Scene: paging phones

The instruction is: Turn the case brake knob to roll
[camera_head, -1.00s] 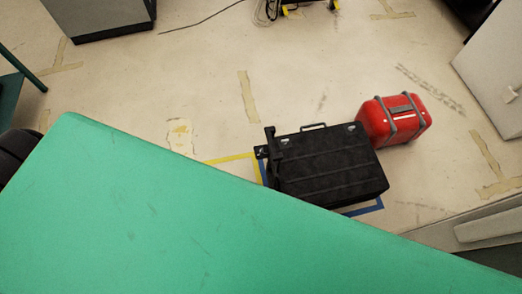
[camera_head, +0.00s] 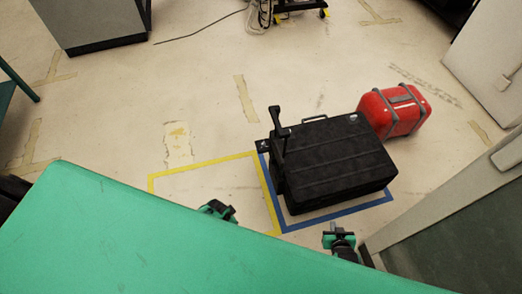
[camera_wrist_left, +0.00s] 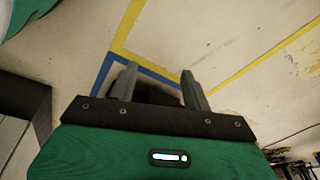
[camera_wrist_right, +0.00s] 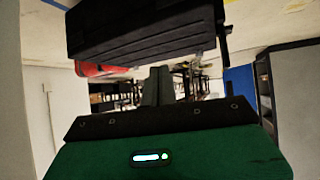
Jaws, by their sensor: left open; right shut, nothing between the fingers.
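A black ribbed case (camera_head: 335,165) lies on the floor in the head view, with a dark upright handle piece (camera_head: 278,140) at its left end. I cannot make out the brake knob or its setting for sure. My right gripper (camera_head: 338,230) is in front of the case, apart from it, shut and empty. In the right wrist view its fingers (camera_wrist_right: 158,85) are together, with the case (camera_wrist_right: 140,30) above them. My left gripper (camera_head: 218,208) is left of the case over the yellow-taped area, partly hidden. In the left wrist view its fingers (camera_wrist_left: 158,82) are spread, above floor tape.
A large green surface (camera_head: 150,235) fills the lower left and hides my arms. A red case with grey straps (camera_head: 395,110) stands behind the black case. Blue tape (camera_head: 340,211) and yellow tape (camera_head: 205,165) mark the floor. A cabinet stands at right.

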